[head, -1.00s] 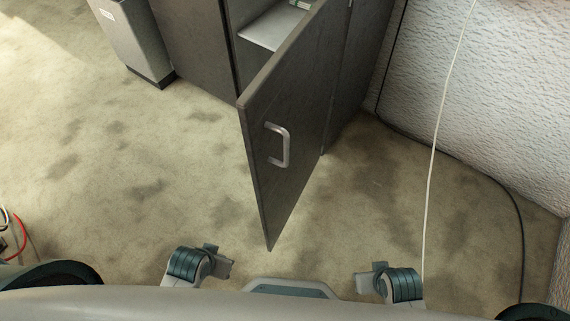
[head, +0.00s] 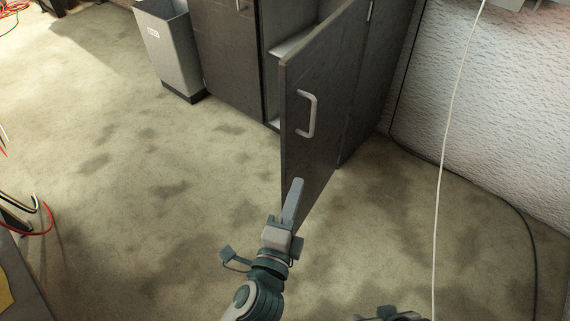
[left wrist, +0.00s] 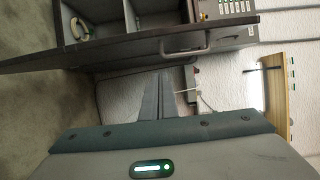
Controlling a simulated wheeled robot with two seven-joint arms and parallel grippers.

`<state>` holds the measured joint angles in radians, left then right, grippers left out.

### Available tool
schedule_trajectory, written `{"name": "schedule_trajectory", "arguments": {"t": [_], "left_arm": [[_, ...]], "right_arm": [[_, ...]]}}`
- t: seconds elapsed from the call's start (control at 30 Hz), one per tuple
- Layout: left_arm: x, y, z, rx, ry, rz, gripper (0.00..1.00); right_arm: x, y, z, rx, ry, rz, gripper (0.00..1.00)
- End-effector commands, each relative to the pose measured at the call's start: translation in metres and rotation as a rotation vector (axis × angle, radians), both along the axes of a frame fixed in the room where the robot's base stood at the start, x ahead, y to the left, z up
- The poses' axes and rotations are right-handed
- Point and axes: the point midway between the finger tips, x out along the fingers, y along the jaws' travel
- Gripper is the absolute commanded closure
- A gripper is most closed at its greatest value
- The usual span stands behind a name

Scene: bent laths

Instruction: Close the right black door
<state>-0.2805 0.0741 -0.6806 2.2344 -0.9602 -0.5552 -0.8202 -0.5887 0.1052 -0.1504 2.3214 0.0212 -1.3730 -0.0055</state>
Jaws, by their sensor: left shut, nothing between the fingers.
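The right black door (head: 325,95) of the dark cabinet stands wide open, swung out toward me, with a silver bar handle (head: 312,114) on the face turned right. The left wrist view shows the door (left wrist: 110,47) sideways, with its handle and the open shelves beyond it. My left gripper (head: 295,186) is shut and empty, in front of the door's lower near part and overlapping it in the head view; I cannot tell if it touches. Its fingers (left wrist: 158,95) point at the door's handle side in the wrist view. My right gripper (head: 392,314) is mostly cut off at the bottom edge.
The left cabinet door (head: 228,55) is shut. A grey bin (head: 170,45) stands left of the cabinet. A white cord (head: 440,180) hangs at the right before the textured wall (head: 500,120). Cables lie at far left. The floor (head: 120,180) left of the door is clear.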

Motion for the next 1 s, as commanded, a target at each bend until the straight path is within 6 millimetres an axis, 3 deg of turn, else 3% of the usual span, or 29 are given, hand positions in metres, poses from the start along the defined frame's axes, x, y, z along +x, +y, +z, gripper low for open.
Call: {"name": "schedule_trajectory", "arguments": {"t": [0.57,0.77,1.0], "left_arm": [[0.009,-0.002,0.001,0.002,-0.002,0.001,1.00],[0.030,-0.007,0.002,0.001,-0.003,0.001,1.00],[0.068,-0.015,0.002,0.001,-0.003,0.001,1.00]], "right_arm": [[-0.001,0.000,0.000,-0.001,0.003,0.000,0.61],[-0.002,-0.001,0.001,-0.005,0.011,-0.001,0.61],[-0.003,-0.002,0.001,-0.008,0.019,-0.001,0.61]]}}
